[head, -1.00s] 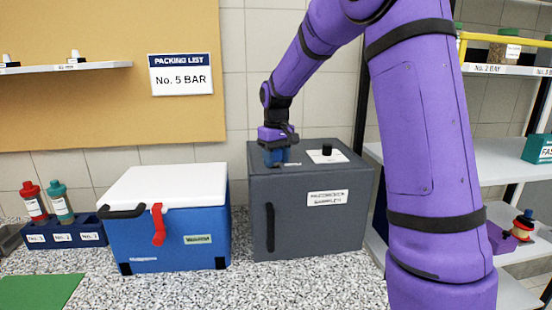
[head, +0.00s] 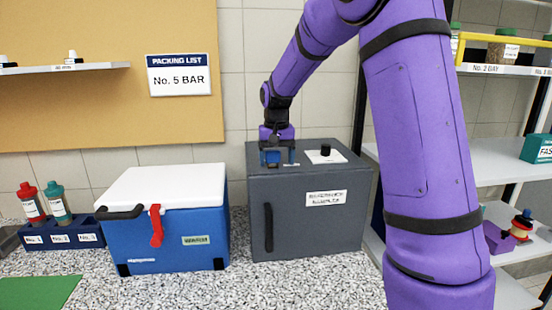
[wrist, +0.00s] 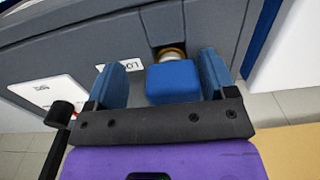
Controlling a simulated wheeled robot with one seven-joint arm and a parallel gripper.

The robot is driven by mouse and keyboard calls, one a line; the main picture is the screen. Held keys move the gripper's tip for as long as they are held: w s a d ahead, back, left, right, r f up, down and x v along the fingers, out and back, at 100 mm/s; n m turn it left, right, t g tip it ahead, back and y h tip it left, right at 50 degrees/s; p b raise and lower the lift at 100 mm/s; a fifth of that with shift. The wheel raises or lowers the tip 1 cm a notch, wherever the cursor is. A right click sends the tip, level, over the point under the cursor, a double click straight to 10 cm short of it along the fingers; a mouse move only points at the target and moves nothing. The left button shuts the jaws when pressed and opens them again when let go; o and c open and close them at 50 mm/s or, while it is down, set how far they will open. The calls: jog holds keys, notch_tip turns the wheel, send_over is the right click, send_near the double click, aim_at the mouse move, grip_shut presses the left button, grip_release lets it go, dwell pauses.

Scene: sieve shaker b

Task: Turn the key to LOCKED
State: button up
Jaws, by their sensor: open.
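The key shows in the wrist view as a blue block-shaped head (wrist: 173,84) in front of a brass-coloured round part (wrist: 171,53) set in a recess of the grey cabinet. My gripper (wrist: 163,68) has its two blue fingers apart, one on each side of the key head, with gaps visible. In the head view my gripper (head: 278,159) points down at the top left of the grey cabinet (head: 335,225). A white label (wrist: 120,70) beside the key begins "LO"; a finger hides the rest. The key's turned position cannot be told.
A white plate (head: 338,158) with a black knob (head: 326,150) is on the cabinet top, right of my gripper. A blue cooler box (head: 178,240) with a white lid stands left of the cabinet. Shelves (head: 505,155) stand to the right.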

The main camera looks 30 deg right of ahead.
aim_at(276, 151)
notch_tip(276, 151, up, 11)
jog(key=shift+f, duration=0.2)
jog(key=shift+r, duration=0.1)
jog(key=shift+s+a, duration=0.1)
jog(key=s+a+r+n+t, duration=0.15)
jog(key=s+a, duration=0.25)
jog(key=s, duration=0.8)
jog(key=s+a+r+n+t, duration=0.15)
jog(key=s+a, duration=0.25)
jog(key=s, duration=0.8)
jog(key=s+a+f+n+t, duration=0.1)
jog(key=s+f+t, duration=0.1)
jog(key=s+f, duration=0.3)
jog(key=shift+s+a+n, duration=0.15)
jog(key=shift+s+n, duration=0.25)
jog(key=shift+s, duration=1.65)
